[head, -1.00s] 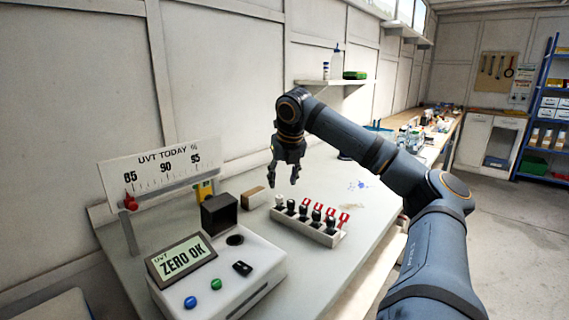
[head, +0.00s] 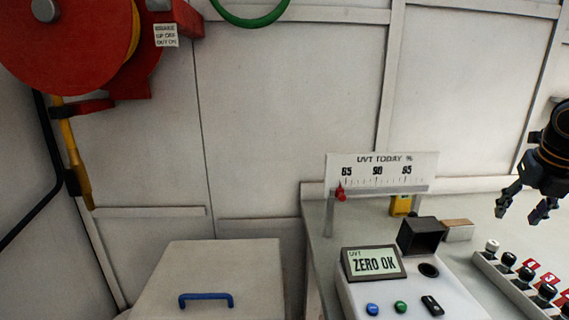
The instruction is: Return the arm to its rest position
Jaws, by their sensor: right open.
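My right gripper (head: 521,205) shows at the right edge of the head view, pointing down with its fingers apart and empty. It hangs above the bench, up and behind the rack of black-capped vials (head: 518,283); the rest of the arm is cut off by the frame. The vial at the rack's left end has a white cap (head: 492,246). My left gripper is not in view.
A UVT meter (head: 412,298) reading ZERO OK stands on the bench, with a scale board (head: 381,170) behind it. A black box (head: 422,236) sits beside the display. A lidded bin (head: 208,276) with a blue handle and a red reel (head: 70,45) are at left.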

